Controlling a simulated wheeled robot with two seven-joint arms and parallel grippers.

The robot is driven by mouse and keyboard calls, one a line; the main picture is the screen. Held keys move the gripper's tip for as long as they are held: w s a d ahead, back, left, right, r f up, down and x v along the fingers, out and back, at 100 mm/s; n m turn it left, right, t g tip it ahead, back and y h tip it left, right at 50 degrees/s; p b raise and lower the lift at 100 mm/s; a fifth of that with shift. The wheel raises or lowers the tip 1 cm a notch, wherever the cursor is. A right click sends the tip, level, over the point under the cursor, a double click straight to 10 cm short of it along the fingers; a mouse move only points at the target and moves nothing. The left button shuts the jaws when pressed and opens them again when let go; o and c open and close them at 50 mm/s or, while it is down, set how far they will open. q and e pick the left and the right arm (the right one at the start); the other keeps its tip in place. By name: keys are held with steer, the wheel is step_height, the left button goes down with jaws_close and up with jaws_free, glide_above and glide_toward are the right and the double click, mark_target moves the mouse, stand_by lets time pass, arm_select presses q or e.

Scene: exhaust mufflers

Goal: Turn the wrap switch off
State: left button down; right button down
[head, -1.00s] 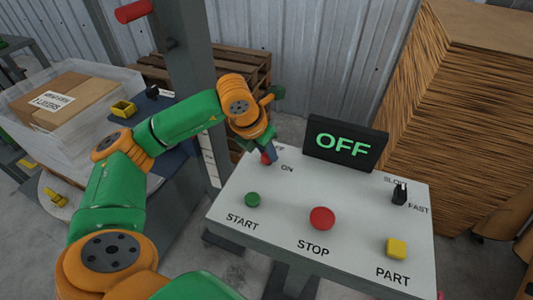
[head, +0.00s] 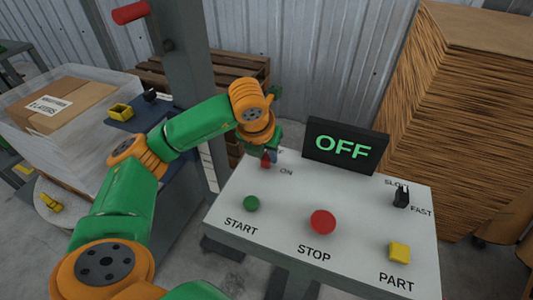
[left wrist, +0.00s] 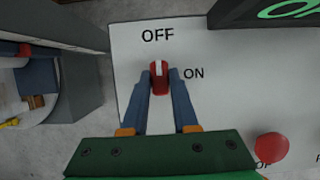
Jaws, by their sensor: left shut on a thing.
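The wrap switch is a red knob (left wrist: 159,96) on the pale control panel (head: 290,190), between the words OFF and ON. In the left wrist view its white mark points up toward OFF. It also shows in the head view (head: 266,162) at the panel's back left corner, partly covered. My left gripper (left wrist: 160,78) has its two blue fingers on either side of the knob, shut on it. In the head view the left gripper (head: 270,156) reaches down to the switch from behind. My right gripper is not in view.
A black display (head: 345,146) reading OFF in green stands at the panel's back edge. The green START button (head: 251,204), red STOP button (head: 322,222), yellow PART button (head: 399,252) and black speed knob (head: 401,197) share the panel. A grey post (head: 185,75) rises behind my left arm.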

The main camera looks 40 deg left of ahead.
arm_select(q)
steer(key=c, duration=0.7)
jaws_free()
steer(key=shift+r, duration=0.1)
steer(key=v, duration=0.7)
